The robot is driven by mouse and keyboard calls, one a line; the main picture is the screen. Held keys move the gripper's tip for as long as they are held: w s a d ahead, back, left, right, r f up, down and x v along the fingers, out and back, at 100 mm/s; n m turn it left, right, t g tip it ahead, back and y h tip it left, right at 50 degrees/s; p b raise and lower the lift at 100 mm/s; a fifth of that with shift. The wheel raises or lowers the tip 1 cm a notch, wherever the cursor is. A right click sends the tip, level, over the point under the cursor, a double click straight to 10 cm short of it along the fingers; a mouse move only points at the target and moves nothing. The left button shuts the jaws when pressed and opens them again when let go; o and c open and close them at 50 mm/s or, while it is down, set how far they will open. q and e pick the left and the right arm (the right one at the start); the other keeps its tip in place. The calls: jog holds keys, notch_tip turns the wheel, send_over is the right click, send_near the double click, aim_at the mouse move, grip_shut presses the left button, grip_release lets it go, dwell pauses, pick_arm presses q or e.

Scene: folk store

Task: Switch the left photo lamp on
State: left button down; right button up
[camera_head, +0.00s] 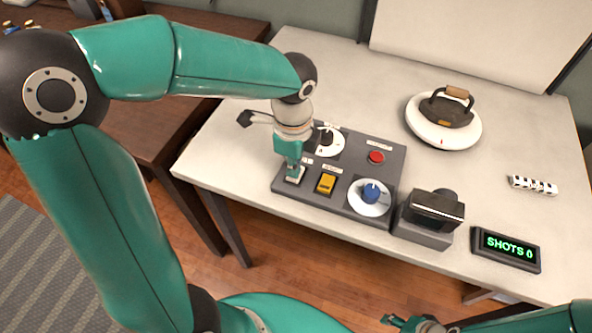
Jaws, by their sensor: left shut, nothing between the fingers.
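A dark control panel (340,195) lies on the white table. It carries a yellow switch (326,184), a light switch (296,175) left of it, a blue knob (371,192), a white dial (331,141) with a black pointer, and a red button (376,157). My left gripper (293,172) is shut and points down at the light switch, partly covering it. I cannot tell whether its tips touch it. My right gripper (405,324) is low at the bottom edge, away from the panel; its jaw state is unclear. No photo lamp can be made out.
A black camera-like device (433,213) stands right of the panel. A display (506,248) reads SHOTS 0. A white backdrop (480,35) stands behind.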

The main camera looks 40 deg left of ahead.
pick_arm(q)
jog(key=shift+f+b, duration=0.55)
jog(key=shift+f, duration=0.2)
dwell(0.3)
notch_tip(320, 180, up, 7)
jog(key=p, duration=0.6)
dwell(0.7)
